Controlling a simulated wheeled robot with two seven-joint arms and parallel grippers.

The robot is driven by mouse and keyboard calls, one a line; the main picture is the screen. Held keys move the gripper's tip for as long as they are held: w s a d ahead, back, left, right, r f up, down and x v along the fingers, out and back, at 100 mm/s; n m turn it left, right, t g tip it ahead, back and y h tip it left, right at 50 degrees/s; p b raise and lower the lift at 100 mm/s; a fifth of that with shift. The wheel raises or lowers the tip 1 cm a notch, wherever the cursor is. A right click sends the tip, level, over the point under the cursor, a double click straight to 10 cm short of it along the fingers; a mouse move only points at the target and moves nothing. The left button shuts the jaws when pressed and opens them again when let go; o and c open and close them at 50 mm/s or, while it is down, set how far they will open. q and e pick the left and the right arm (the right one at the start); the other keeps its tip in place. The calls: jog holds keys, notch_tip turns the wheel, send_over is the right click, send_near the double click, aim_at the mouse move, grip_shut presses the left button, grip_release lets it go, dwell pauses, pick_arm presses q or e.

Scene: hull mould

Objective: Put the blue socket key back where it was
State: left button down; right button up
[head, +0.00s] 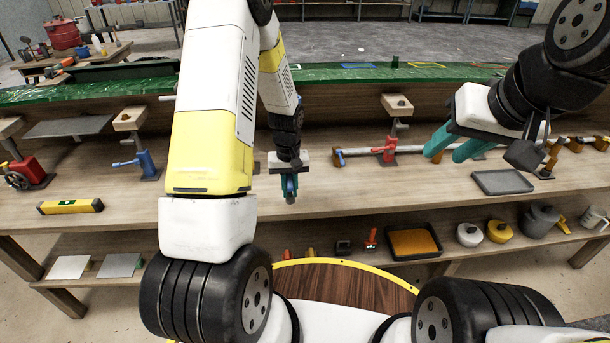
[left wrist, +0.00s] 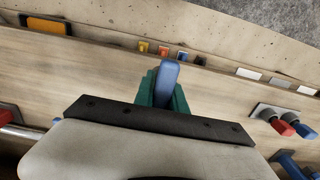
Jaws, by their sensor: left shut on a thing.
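My left gripper (head: 290,190) is shut on the blue socket key (left wrist: 169,75), above the middle of the workbench (head: 230,215). In the left wrist view the key's blue end stands out between the teal fingers (left wrist: 163,92); the rest of it is hidden by the gripper.
A blue vice (head: 146,163) and a yellow level (head: 70,207) are on the left of the bench. A red clamp (head: 386,148) and a grey tray (head: 502,182) are to the right. An orange-filled tray (head: 414,242) sits on the lower shelf. The bench front near the left gripper is clear.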

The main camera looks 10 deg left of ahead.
pick_arm(q)
jog(key=shift+w+d+f, duration=0.1)
jog(key=shift+w+d, duration=0.2)
jog(key=shift+w, duration=0.3)
jog(key=shift+w+d+f, duration=0.1)
jog(key=shift+w+d, duration=0.2)
jog(key=shift+w, duration=0.25)
jog(key=shift+f, duration=1.7)
jog(key=c, duration=1.4)
grip_release()
jog(key=shift+f, duration=0.1)
jog(key=shift+o, duration=0.2)
jog(key=s+r+m+t+h, duration=0.1)
jog(key=s+r, duration=0.3)
jog(key=r, duration=1)
jog(key=s+r+t, duration=0.2)
jog(key=s+r, duration=0.2)
jog(key=r, duration=1.1)
jog(key=s+d+r+m+t, duration=0.1)
jog(key=s+r, duration=0.3)
jog(key=s, duration=0.4)
jog(key=s+d+r+m+t+h, duration=0.1)
jog(key=s+r, duration=0.3)
jog(key=s, duration=0.4)
jog(key=shift+r+m+t, duration=0.25)
jog(key=shift+m+t, duration=0.15)
jog(key=shift+t, duration=0.2)
